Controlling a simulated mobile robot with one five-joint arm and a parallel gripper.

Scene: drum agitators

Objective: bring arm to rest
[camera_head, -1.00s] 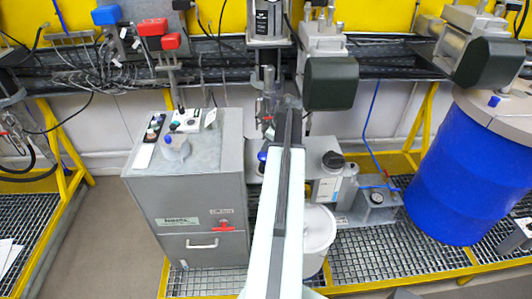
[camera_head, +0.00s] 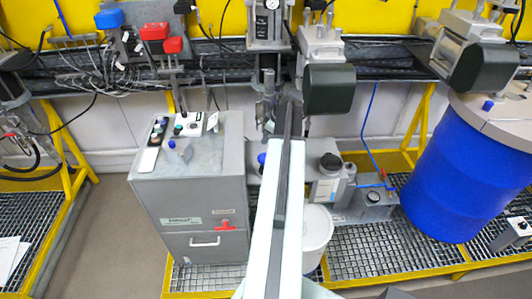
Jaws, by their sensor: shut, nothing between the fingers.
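My arm (camera_head: 289,175), white with a dark grey strip, reaches from the bottom middle of the head view up towards the agitator stations. Its dark far end (camera_head: 290,97) lies in front of the middle agitator's shaft and beside a dark green motor housing (camera_head: 329,89). I cannot make out my gripper's fingers. They are hidden behind the arm or lost among the metal parts there. Whether the arm touches the agitator cannot be told.
A grey cabinet (camera_head: 190,217) with small controls on top stands left of my arm. A white bucket (camera_head: 317,228) and a grey canister (camera_head: 326,188) are close on its right. A blue drum (camera_head: 462,185) stands far right. Bare floor (camera_head: 115,240) shows at lower left.

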